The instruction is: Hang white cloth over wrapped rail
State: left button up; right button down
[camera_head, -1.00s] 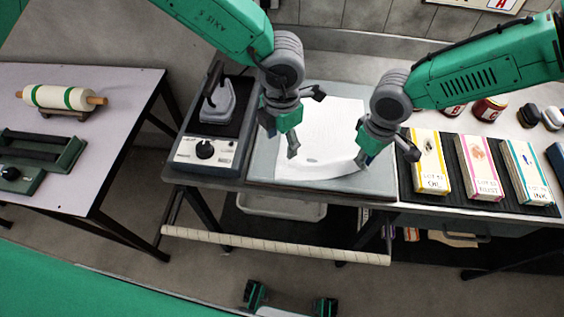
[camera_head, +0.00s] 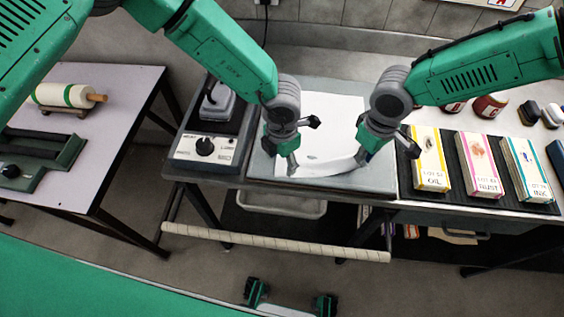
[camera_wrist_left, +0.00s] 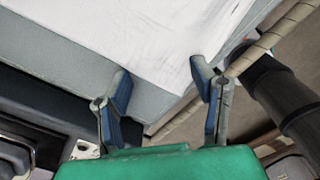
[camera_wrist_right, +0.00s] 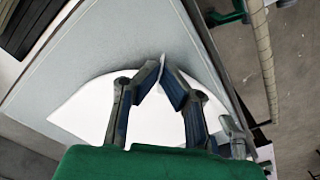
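The white cloth (camera_head: 335,112) lies on a grey board on the bench, its near right edge lifted and curved towards my right gripper. My right gripper (camera_head: 363,157) is shut on that edge; in the right wrist view a sliver of cloth (camera_wrist_right: 162,74) shows between its fingertips. My left gripper (camera_head: 292,166) is at the cloth's near left corner. In the left wrist view its fingers (camera_wrist_left: 160,88) are apart, with the cloth (camera_wrist_left: 145,45) just beyond them. The wrapped rail (camera_head: 275,243) runs along the bench front, below the top, and is bare.
A device with a dial (camera_head: 205,147) stands left of the board (camera_head: 262,172). Several boxes (camera_head: 430,160) stand on a dark mat at right. A side table (camera_head: 120,105) holds a roller (camera_head: 62,96). A pale bin (camera_head: 283,206) sits under the bench. Floor before the rail looks clear.

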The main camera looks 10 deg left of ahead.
pick_arm(q)
jog(key=shift+f, duration=0.1)
grip_shut()
jog(key=shift+a, duration=0.1)
jog(key=shift+r, duration=2.55)
